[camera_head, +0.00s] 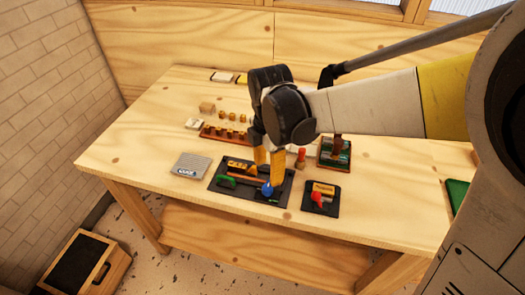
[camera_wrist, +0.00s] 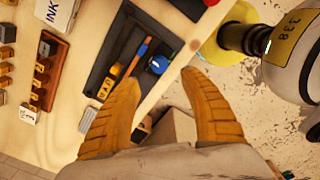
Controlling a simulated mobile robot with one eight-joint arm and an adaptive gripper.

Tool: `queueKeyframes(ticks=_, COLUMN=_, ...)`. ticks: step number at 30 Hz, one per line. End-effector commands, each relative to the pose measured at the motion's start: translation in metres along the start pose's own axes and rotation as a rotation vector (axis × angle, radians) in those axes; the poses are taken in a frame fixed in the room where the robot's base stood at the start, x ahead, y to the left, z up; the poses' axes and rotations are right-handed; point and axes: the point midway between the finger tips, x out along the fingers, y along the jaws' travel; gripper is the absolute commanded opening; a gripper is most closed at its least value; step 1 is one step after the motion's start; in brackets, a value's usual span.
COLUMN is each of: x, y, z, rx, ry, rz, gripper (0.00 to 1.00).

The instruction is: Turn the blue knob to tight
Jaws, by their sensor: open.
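The blue knob (camera_head: 267,190) sits at the front right part of a black panel (camera_head: 226,188) on the table. It also shows in the wrist view (camera_wrist: 157,65), in the gap between my fingertips in the picture. My gripper (camera_head: 268,174) has two yellow fingers, which point down at the knob from above. In the wrist view the gripper (camera_wrist: 160,78) is spread open with nothing between the fingers. I cannot tell whether a fingertip touches the knob. The knob's pointer and any tight mark are too small to read.
The panel also bears an orange bar (camera_head: 246,177), a green part (camera_head: 228,180) and a yellow label. A smaller black panel with a red knob (camera_head: 317,199) lies to the right. A brown rack stands behind.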

Motion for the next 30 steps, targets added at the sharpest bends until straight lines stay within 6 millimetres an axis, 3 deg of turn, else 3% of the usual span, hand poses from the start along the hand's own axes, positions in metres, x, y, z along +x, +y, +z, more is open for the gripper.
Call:
queueKeyframes(ticks=6, x=0.049, y=0.000, z=0.000, rx=0.003, ry=0.000, rz=0.002, gripper=0.52)
queueKeyframes(ticks=12, x=0.080, y=0.000, z=0.001, rx=0.004, ry=0.000, rz=0.002, gripper=0.52)
queueKeyframes(ticks=18, x=0.091, y=0.000, z=0.001, rx=0.004, ry=0.000, rz=0.002, gripper=0.52)
queueKeyframes(ticks=26, x=0.091, y=0.000, z=0.001, rx=0.005, ry=0.000, rz=0.002, gripper=0.50)
queueKeyframes(ticks=30, x=0.091, y=0.000, z=0.001, rx=0.005, ry=0.000, rz=0.002, gripper=0.08)
